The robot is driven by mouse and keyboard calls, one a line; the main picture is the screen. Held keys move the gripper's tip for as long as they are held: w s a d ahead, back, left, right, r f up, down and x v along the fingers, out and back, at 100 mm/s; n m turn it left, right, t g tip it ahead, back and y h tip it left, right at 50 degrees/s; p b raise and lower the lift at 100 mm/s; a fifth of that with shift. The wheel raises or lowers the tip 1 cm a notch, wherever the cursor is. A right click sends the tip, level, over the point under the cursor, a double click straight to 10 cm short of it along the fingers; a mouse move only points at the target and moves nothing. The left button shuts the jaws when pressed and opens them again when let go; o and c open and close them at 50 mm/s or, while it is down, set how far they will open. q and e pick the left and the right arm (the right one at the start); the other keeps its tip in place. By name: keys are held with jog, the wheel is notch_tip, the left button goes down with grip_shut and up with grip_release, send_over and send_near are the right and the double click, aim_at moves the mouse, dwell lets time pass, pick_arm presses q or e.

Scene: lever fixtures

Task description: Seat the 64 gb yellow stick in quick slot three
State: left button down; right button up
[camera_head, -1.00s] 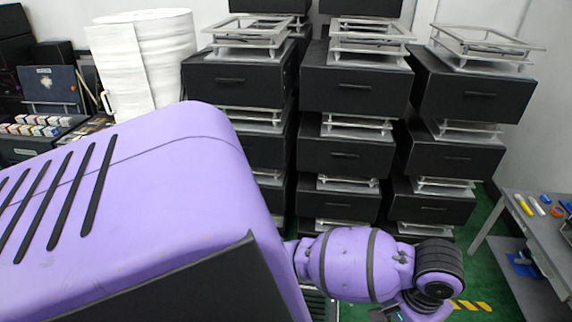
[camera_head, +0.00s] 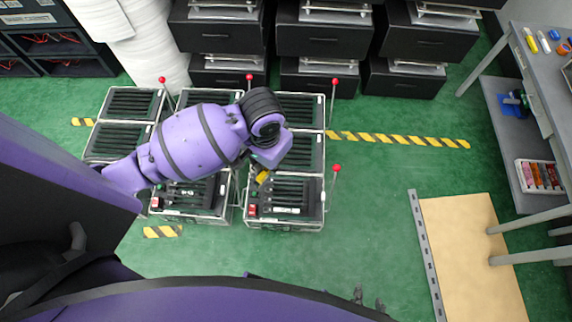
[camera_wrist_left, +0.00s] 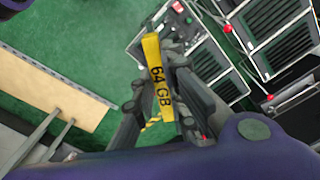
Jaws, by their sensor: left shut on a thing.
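The yellow stick (camera_wrist_left: 157,80) bears "64 GB" in black. It stands between the fingers of my left gripper (camera_wrist_left: 165,100), which is shut on it. In the head view the stick (camera_head: 262,177) shows as a small yellow piece at my left gripper (camera_head: 258,170), above the front right rack (camera_head: 285,212). The stick is apart from the slots. The racks hold rows of dark slots; red-knobbed levers (camera_head: 336,168) stand at their edges. I cannot read which is quick slot three. Dark tips at the bottom may be my right gripper (camera_head: 368,299), mostly hidden.
Black drawer stacks (camera_head: 325,38) and a white roll (camera_head: 150,45) stand behind the racks. A grey bench (camera_head: 545,75) with coloured sticks is at the right. A beige board (camera_head: 470,255) lies on the right. The green floor between is clear.

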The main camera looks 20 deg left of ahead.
pick_arm(q)
jog(key=w+f+m+b, duration=0.3)
jog(key=f+b, duration=0.4)
jog(key=f, duration=0.6)
jog(key=w+f+m+b, duration=0.4)
jog(key=f+b, duration=0.3)
jog(key=f, duration=0.6)
jog(key=w+d+f+m+b, duration=0.1)
jog(key=w+f+m+b, duration=0.2)
jog(key=f+b, duration=0.4)
notch_tip(320, 180, down, 7)
jog(key=shift+w+r+m, duration=0.1)
jog(key=shift+w+m, duration=0.25)
jog(key=shift+m, duration=0.45)
pick_arm(e)
notch_tip(320, 180, down, 19)
jog(key=shift+w+d+g, duration=0.2)
jog(key=shift+d+g, duration=0.1)
jog(key=shift+d, duration=0.15)
jog(key=shift+s, duration=0.2)
jog(key=shift+r, duration=0.1)
pick_arm(q)
jog(key=shift+s+a+f+b, duration=0.1)
jog(key=shift+f+b, duration=1.45)
jog(key=shift+f, duration=1.4)
pick_arm(e)
notch_tip(320, 180, down, 3)
jog(key=shift+f, duration=0.15)
